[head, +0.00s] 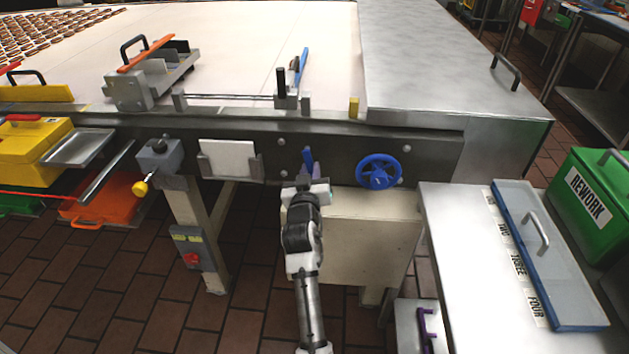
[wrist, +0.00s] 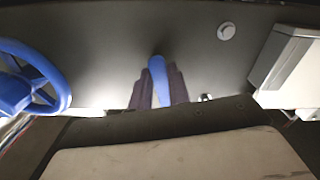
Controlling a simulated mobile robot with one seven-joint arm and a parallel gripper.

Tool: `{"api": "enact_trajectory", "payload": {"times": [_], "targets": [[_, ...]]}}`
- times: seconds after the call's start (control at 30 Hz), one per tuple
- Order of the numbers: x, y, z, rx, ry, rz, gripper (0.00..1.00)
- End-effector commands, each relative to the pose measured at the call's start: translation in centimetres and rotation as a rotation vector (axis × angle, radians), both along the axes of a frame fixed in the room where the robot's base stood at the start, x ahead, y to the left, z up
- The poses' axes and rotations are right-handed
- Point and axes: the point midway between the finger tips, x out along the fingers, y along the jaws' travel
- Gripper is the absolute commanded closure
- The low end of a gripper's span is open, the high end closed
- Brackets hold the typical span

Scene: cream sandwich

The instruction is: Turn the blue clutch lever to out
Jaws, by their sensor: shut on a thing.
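The blue clutch lever (head: 308,158) stands out from the dark side panel of the machine, between the white card and the blue handwheel. It points roughly upright in the head view. My gripper (head: 311,172) is at the lever, reaching up from below. In the wrist view the lever (wrist: 158,70) runs between the two dark fingers of my gripper (wrist: 159,92), one on each side. The gripper is shut on the lever. No in or out marking can be read in either view.
The blue handwheel (head: 379,172) is close to the right of my gripper. A white card in a holder (head: 229,159) is to the left. A cream box (head: 365,235) sits below the panel. A steel table (head: 460,260) stands at the right.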

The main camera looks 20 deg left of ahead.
Motion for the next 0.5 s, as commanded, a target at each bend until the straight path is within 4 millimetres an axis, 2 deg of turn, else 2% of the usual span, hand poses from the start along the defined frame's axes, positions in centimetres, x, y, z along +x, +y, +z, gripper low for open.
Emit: {"api": "enact_trajectory", "payload": {"times": [0.2,0.5], "targets": [[-0.12,0.62,-0.24,0.133,0.034,0.001,1.0],[-0.21,0.99,-0.02,0.228,0.062,0.0,1.0]]}}
